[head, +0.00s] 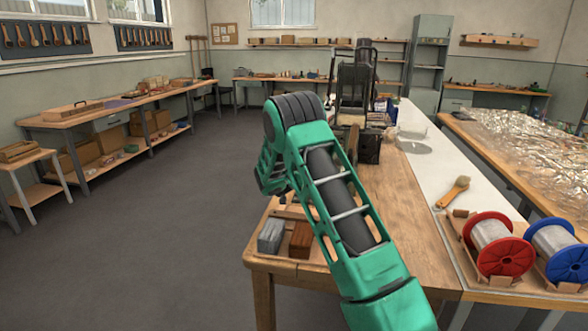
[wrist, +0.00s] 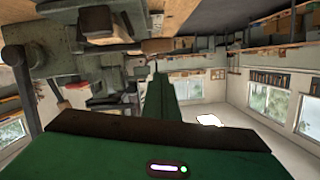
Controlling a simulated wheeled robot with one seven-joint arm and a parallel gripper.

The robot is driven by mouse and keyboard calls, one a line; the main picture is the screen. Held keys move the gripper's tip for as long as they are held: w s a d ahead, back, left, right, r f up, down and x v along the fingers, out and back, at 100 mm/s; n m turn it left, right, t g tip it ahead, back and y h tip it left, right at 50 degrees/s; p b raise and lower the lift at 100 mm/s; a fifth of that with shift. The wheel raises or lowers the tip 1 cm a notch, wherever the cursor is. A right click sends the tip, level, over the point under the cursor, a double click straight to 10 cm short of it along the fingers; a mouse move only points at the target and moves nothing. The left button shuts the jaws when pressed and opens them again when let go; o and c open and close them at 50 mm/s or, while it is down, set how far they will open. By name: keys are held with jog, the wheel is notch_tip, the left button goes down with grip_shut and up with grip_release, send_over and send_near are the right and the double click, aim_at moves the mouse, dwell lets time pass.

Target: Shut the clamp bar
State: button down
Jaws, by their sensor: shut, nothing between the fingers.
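A dark machine (head: 355,90) stands on the wooden bench, beyond my green arm in the head view. Its grey-green body (wrist: 85,70) fills the left of the wrist view, close to my gripper. I cannot single out the clamp bar or tell its position in either view. My gripper (wrist: 155,72) is shut and empty, its green fingers together in the middle of the wrist view. The fingertips point toward the space beside the machine; I cannot tell whether they touch it. In the head view my arm hides part of the bench, and the fingers cannot be made out.
A wooden tray (head: 270,252) with a grey block (head: 271,235) and a brown block (head: 300,240) is at the bench's near left corner. A red spool (head: 498,246), a blue spool (head: 556,248) and a brush (head: 454,192) lie right. The floor (head: 150,240) at left is clear.

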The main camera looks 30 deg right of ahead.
jog(key=shift+w+a+f+n, duration=0.1)
jog(key=shift+a+f+n, duration=0.05)
jog(key=shift+f+n, duration=0.2)
jog(key=shift+w+a+f+n, duration=0.1)
jog(key=shift+f+n, duration=0.15)
jog(key=shift+f, duration=0.2)
jog(key=s+a+r, duration=0.6)
jog(key=s, duration=0.1)
jog(key=shift+a+r, duration=0.15)
jog(key=shift+a, duration=0.15)
dwell(0.6)
